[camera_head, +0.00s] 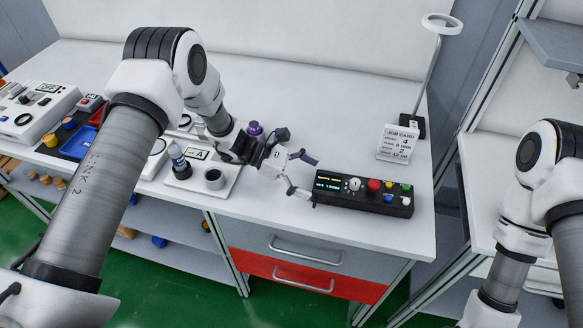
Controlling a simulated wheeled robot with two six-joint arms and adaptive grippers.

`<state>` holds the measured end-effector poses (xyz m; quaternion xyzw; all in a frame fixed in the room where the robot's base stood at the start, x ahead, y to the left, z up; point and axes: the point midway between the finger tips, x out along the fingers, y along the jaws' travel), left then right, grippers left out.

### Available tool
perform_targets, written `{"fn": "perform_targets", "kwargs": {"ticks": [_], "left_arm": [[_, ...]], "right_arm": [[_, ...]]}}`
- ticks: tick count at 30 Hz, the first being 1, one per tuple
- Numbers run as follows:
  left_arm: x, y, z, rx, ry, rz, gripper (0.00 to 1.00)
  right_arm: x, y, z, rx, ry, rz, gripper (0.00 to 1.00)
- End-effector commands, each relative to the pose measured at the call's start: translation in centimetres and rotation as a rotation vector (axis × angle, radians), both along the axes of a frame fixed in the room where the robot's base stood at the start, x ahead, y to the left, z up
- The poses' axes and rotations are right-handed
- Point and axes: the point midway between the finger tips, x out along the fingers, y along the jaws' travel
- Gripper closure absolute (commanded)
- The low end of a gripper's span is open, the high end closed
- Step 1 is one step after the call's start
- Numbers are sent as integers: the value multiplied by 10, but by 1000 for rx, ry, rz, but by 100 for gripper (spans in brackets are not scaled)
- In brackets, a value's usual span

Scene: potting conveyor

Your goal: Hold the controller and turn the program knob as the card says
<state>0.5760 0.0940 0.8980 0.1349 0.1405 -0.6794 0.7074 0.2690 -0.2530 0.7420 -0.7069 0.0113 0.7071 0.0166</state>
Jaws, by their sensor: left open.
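The black controller box (345,202) lies on the white bench, right of centre. It has a lit display (328,181), a silver program knob (353,184), a red button (374,185) and several small coloured buttons. The white job card (398,142) stands behind it; a 4 and a 2 show on it, but the small print is too fine to read surely. My left gripper (313,180) is open and empty at the controller's left end, its fingers pointing right. I cannot tell whether a finger touches the box. My right arm shows at the right edge, its gripper out of view.
A ring lamp (441,23) on a pole stands behind the card. The bench ends just right of the controller.

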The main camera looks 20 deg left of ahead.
Motion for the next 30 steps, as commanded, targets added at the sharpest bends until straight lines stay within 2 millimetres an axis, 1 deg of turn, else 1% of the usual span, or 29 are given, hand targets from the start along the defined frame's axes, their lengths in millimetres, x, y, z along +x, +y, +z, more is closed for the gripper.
{"fn": "perform_targets", "kwargs": {"ticks": [1, 3, 7, 11, 17, 18, 20, 21, 23, 24, 30], "left_arm": [[0, -11, -5, 2, 1, -4, 0], [0, -25, -11, 2, 2, -4, 0], [1, -42, -18, 2, 0, -3, 0], [2, -50, -21, 1, 0, -1, 0], [2, -50, -21, 1, 0, -1, 0], [2, -50, -21, 1, 0, -1, 4], [2, -50, -21, 1, 0, -1, 25], [2, -50, -21, 1, 0, -1, 39], [2, -50, -21, 1, 0, -1, 60], [2, -50, -21, 1, 0, -1, 66], [2, -50, -21, 1, 0, -1, 66]], "right_arm": [[0, 0, 0, 0, 0, 0, 49], [0, 0, 0, 0, 0, 0, 49], [0, 0, 0, 0, 0, 0, 49], [0, 0, 0, 0, 0, 0, 49], [0, 0, 0, 0, 0, 0, 49], [0, 0, 0, 0, 0, 0, 49], [0, 0, 0, 0, 0, 0, 49], [0, 0, 0, 0, 0, 0, 49], [0, 0, 0, 0, 0, 0, 49], [0, 0, 0, 0, 0, 0, 49], [0, 0, 0, 0, 0, 0, 49]]}}
